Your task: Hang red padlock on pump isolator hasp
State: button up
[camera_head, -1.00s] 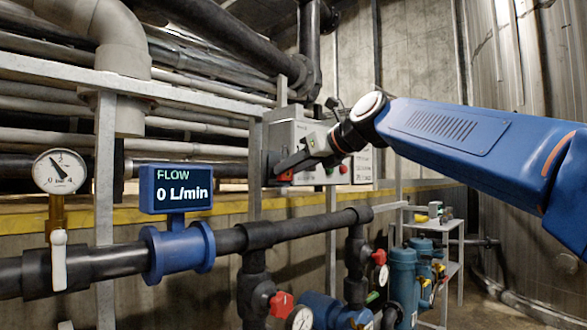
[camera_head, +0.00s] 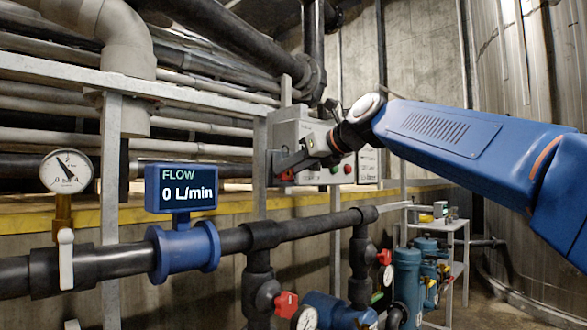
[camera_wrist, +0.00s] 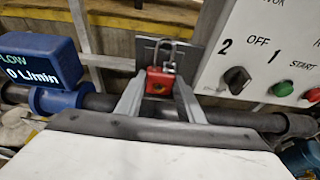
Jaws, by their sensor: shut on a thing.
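The red padlock (camera_wrist: 159,83) is held between the two fingertips of my gripper (camera_wrist: 158,92), with its body upright and its metal shackle pointing up. It also shows as a small red patch in the head view (camera_head: 287,176), at the tip of my gripper (camera_head: 284,168). A grey metal plate (camera_wrist: 188,56) stands directly behind the shackle, left of the control box. The shackle overlaps this plate in the wrist view. I cannot tell whether it touches the hasp or passes through it.
The control box (camera_wrist: 262,50) with a black selector knob (camera_wrist: 237,80) and a green start button (camera_wrist: 283,89) is close on the right. A blue flow display (camera_head: 181,188) reads 0 L/min. A dark horizontal pipe (camera_head: 110,260) runs below my gripper.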

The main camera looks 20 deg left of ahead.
jog(key=shift+f, duration=0.2)
dwell(0.6)
jog(key=o, duration=1)
jog(key=shift+o, duration=0.2)
jog(key=shift+c, duration=0.4)
jog(key=v, duration=0.7)
